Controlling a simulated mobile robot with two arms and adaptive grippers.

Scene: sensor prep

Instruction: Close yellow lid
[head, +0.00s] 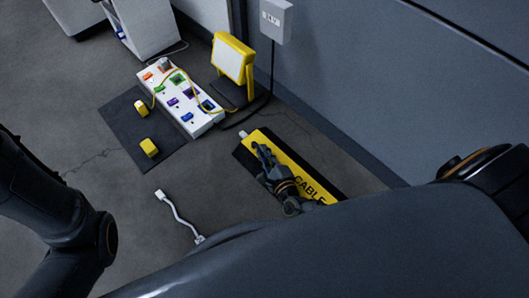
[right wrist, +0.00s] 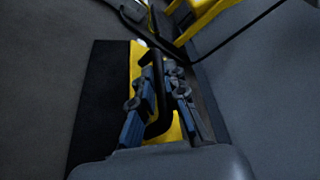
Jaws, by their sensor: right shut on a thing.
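The yellow lid (head: 310,186) bears the word CABLE and looks like a long flat panel over a dark base on the floor. In the head view it lies right of the middle; whether it is fully down cannot be told. My right gripper (head: 263,156) is over the lid's left part. In the right wrist view my right gripper (right wrist: 160,85) is shut on a black handle-like bar (right wrist: 162,120) at the lid. Yellow surface (right wrist: 136,62) shows beside the fingers, which hide part of it. My left arm shows at the left edge, but its gripper is out of view.
A yellow-framed panel (head: 232,59) stands near the wall. A white cable (head: 175,209) lies on the floor. The grey wall (head: 370,90) bounds the right.

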